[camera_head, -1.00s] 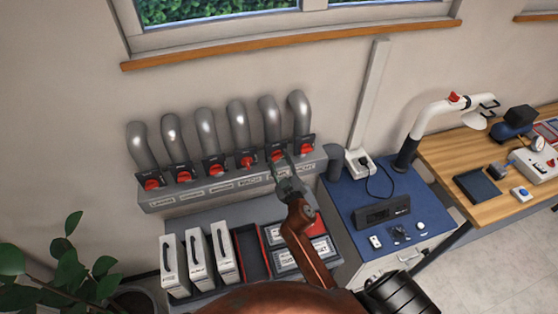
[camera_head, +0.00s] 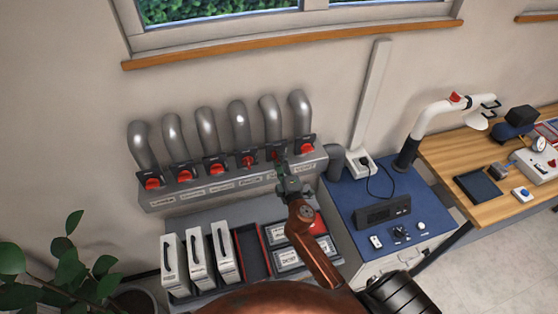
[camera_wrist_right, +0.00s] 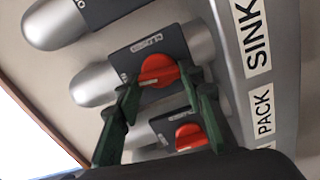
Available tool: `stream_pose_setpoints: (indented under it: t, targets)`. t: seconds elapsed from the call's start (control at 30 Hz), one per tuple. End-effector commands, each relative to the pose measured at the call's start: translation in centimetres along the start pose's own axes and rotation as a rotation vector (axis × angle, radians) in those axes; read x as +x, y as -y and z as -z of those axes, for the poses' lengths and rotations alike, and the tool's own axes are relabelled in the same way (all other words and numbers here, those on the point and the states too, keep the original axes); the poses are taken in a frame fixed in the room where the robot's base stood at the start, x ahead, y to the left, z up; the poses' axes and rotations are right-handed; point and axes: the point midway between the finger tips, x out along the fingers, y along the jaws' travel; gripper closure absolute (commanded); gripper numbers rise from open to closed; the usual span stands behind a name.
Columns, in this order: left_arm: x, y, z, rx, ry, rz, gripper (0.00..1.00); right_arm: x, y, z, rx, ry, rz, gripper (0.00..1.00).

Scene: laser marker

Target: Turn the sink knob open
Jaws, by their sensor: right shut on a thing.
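The sink knob (camera_wrist_right: 158,70) is a red knob on a dark plate, beside the SINK label (camera_wrist_right: 256,38) in the right wrist view. In the head view it is the fifth red knob (camera_head: 274,155) from the left, partly hidden by my gripper. My right gripper (camera_wrist_right: 159,82) has its green fingers on both sides of the knob and is shut on it. The gripper also shows in the head view (camera_head: 281,168), reaching up to the grey panel (camera_head: 225,191). My left gripper is not in view.
Other red knobs, such as the PACK knob (camera_wrist_right: 190,136), sit close by under grey pipes (camera_head: 205,133). A blue-topped cabinet (camera_head: 355,190) stands to the right, a plant (camera_head: 65,265) at lower left.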

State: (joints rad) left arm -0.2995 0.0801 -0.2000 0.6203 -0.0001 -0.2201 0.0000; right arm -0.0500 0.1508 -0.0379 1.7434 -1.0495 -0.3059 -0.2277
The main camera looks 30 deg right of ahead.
Motion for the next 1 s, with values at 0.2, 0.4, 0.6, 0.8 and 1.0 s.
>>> stream_pose_setpoints:
  t: [0.2,0.4,0.6,0.8,1.0]
  targets:
    - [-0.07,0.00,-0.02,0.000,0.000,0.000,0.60,0.00,0.07,0.11,-0.110,-0.002,0.000,0.88]
    - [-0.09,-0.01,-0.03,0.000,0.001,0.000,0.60,0.00,0.12,0.10,-0.161,-0.002,0.001,0.88]
    - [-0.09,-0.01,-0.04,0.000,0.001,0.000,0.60,0.00,0.13,0.09,-0.176,-0.002,0.001,0.88]
    - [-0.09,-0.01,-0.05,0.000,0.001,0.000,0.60,-0.01,0.14,0.09,-0.178,-0.002,0.001,0.88]
    - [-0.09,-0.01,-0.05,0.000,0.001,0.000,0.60,-0.01,0.14,0.07,-0.177,-0.002,0.001,0.58]
